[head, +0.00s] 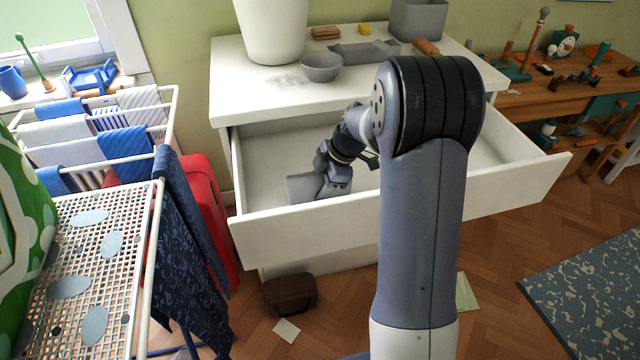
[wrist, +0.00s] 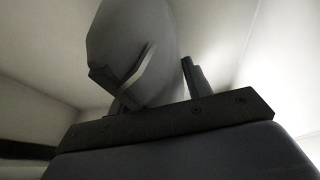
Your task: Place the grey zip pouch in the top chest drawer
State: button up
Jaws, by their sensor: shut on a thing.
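The grey zip pouch (head: 302,188) is inside the open top chest drawer (head: 300,235), toward its left end and near the front wall. My gripper (head: 325,184) reaches down into the drawer and is shut on the pouch. In the wrist view, the pouch (wrist: 135,35) rises as a rounded grey shape between the gripper fingers (wrist: 155,85). I cannot tell whether the pouch touches the drawer floor. The rest of the drawer that shows looks empty, and my arm hides part of its middle.
The white chest top (head: 240,100) holds a white bin (head: 272,30), a grey bowl (head: 321,67) and a grey box (head: 418,20). A drying rack (head: 150,215) and a red suitcase (head: 205,190) stand left. A dark brown bag (head: 290,294) lies on the floor below the drawer.

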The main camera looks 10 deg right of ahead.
jog(key=shift+f, duration=0.15)
jog(key=o, duration=1.4)
jog(key=shift+r, duration=0.2)
jog(key=v, duration=1.2)
jog(key=shift+p, duration=0.3)
